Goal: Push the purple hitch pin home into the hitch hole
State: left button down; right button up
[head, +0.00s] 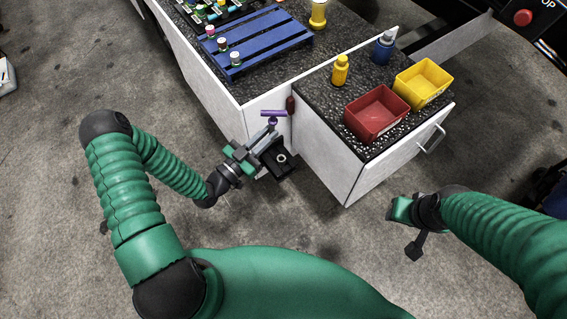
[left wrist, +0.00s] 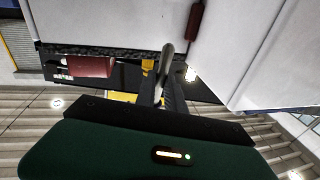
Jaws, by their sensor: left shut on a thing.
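The purple hitch pin (head: 273,114) has a T-shaped handle and stands in front of the white cabinet's side. My left gripper (head: 271,133) is shut on it just below the handle. A black hitch bracket (head: 283,171) sits beside and below the gripper, with a pale ring around what looks like the hitch hole (head: 282,158). The pin's lower end is hidden, so I cannot tell how it sits relative to the hole. In the left wrist view a grey rod (left wrist: 166,58) shows near the fingers. My right gripper (head: 403,212) is away at the right, its jaw opening unclear.
A dark red handle (head: 290,105) hangs on the cabinet close to the pin. The counter holds a red bin (head: 377,112), a yellow bin (head: 423,83), a yellow bottle (head: 340,70), a blue bottle (head: 384,47) and a blue rack (head: 262,42). The concrete floor in front is clear.

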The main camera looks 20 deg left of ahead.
pick_arm(q)
jog(key=shift+n+t, duration=0.6)
jog(key=shift+n, duration=0.2)
jog(key=w+f+b, duration=0.1)
jog(key=f+b, duration=0.4)
jog(key=f, duration=0.1)
jog(key=w+f+b, duration=0.2)
jog(key=f+b, duration=0.3)
jog(key=f, duration=0.1)
jog(key=w+f+b, duration=0.2)
jog(key=f+b, duration=0.3)
jog(key=f, duration=0.1)
jog(key=shift+d+f+b, duration=0.25)
jog(key=shift+b, duration=0.15)
pick_arm(e)
jog(key=s+x, duration=0.2)
jog(key=x, duration=0.7)
jog(key=s+a+f+x, duration=0.1)
jog(key=s+x, duration=0.1)
jog(key=x, duration=0.7)
jog(key=shift+a+f, duration=0.2)
jog(key=shift+f, duration=0.15)
pick_arm(q)
jog(key=shift+d, duration=0.15)
pick_arm(e)
jog(key=shift+d, duration=0.1)
jog(key=shift+r, duration=0.1)
pick_arm(q)
jog(key=shift+r, duration=0.1)
